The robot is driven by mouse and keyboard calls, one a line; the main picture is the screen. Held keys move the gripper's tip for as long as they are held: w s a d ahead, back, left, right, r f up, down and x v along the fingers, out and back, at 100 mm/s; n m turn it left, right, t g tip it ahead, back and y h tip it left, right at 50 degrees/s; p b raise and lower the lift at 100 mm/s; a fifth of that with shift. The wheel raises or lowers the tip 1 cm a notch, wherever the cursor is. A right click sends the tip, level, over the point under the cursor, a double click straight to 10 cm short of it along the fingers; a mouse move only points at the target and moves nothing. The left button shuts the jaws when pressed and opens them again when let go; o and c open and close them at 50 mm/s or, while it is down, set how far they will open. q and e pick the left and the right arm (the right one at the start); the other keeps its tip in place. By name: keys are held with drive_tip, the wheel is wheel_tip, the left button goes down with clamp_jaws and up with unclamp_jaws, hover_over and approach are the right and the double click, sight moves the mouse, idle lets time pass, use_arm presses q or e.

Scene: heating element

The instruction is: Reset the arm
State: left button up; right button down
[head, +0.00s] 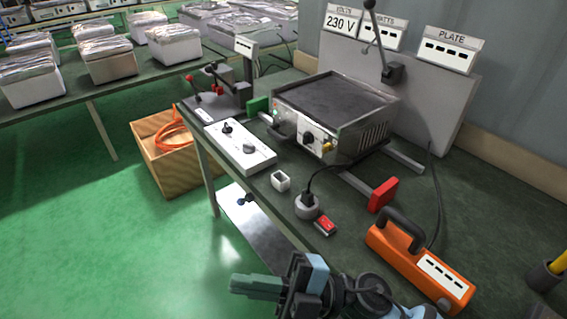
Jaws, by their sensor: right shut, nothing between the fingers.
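My right gripper (256,285) is at the bottom middle, its greenish fingers shut with nothing between them, pointing left. It is in front of the workbench (350,215), apart from everything on it. My right arm comes in from the bottom right. My left gripper is not in view. A metal hot-plate unit (335,110) with a dark flat top stands on the bench.
An orange device (420,268) with a black handle lies at the bench's near right. A control box (233,145), a small white cup (281,181) and a red switch (325,225) are along the front edge.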

drive_tip(key=w+d+f+m+t+h, duration=0.2)
drive_tip(key=d+f+m+t+h, duration=0.55)
drive_tip(key=m, duration=0.35)
drive_tip(key=w+d+f+m+t+h, duration=0.2)
drive_tip(key=d+f+m+t+h, duration=0.6)
drive_tip(key=m, duration=0.4)
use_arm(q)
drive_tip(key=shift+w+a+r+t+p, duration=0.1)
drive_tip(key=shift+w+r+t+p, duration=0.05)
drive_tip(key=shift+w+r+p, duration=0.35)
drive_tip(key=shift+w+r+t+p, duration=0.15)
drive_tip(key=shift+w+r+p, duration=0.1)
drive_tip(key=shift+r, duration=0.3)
use_arm(e)
drive_tip(key=s+d+f+m+g+h, duration=0.2)
drive_tip(key=s+d+f, duration=0.3)
drive_tip(key=s+f, duration=0.3)
drive_tip(key=s+d+f+m+g+h, duration=0.2)
drive_tip(key=s+d+f+g, duration=0.2)
drive_tip(key=s+f, duration=0.5)
drive_tip(key=shift+d+f+m+h, duration=0.25)
drive_tip(key=shift+d+m+h, duration=0.05)
drive_tip(key=shift+d+h, duration=0.05)
